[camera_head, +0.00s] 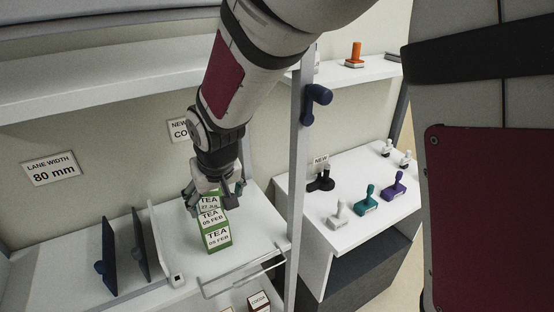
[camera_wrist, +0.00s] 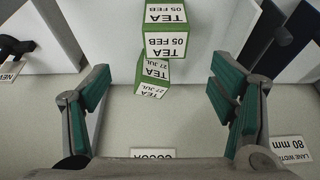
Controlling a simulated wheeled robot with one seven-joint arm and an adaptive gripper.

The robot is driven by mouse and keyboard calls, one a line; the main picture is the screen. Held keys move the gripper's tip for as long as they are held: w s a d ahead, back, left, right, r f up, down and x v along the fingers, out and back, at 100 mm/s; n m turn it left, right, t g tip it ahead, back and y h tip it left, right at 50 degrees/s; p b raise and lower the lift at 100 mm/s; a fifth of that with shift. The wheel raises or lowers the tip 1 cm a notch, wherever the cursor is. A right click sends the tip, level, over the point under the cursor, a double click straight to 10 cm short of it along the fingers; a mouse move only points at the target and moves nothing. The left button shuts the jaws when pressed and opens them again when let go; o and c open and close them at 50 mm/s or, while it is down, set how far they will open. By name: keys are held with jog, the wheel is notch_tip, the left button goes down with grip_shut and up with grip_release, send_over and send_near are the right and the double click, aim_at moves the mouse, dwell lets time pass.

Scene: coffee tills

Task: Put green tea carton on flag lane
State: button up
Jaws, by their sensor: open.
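Two green tea cartons stand one behind the other on the white shelf in the head view. The front carton (camera_head: 218,240) reads "05 FEB" and the rear carton (camera_head: 210,202) reads "27 JUL". In the wrist view the 05 FEB carton (camera_wrist: 165,43) is at the top, and the 27 JUL carton (camera_wrist: 153,71), slightly turned, is between my fingers' lines. My gripper (camera_head: 214,199) is open around and above the rear carton; its fingers (camera_wrist: 160,88) stand wide apart from it on both sides. I cannot tell which lane is the flag lane.
A clear front rail (camera_head: 243,272) edges the shelf. A grey post (camera_head: 299,150) stands to the right. Beyond it, a white table (camera_head: 300,196) holds several stamps.

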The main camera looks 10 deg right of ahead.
jog(key=s+d+r+m, duration=0.1)
jog(key=s+d+r, duration=0.3)
jog(key=d+r, duration=0.4)
jog(key=s+d+r+m, duration=0.1)
jog(key=s+d+r, duration=0.2)
jog(key=s+d, duration=0.3)
jog(key=s+d+r+m+t+h, duration=0.1)
jog(key=s+d+r, duration=0.3)
jog(key=s, duration=0.8)
jog(key=shift+s+d+r, duration=0.15)
jog(key=shift+s+d, duration=0.05)
jog(key=shift+d, duration=1)
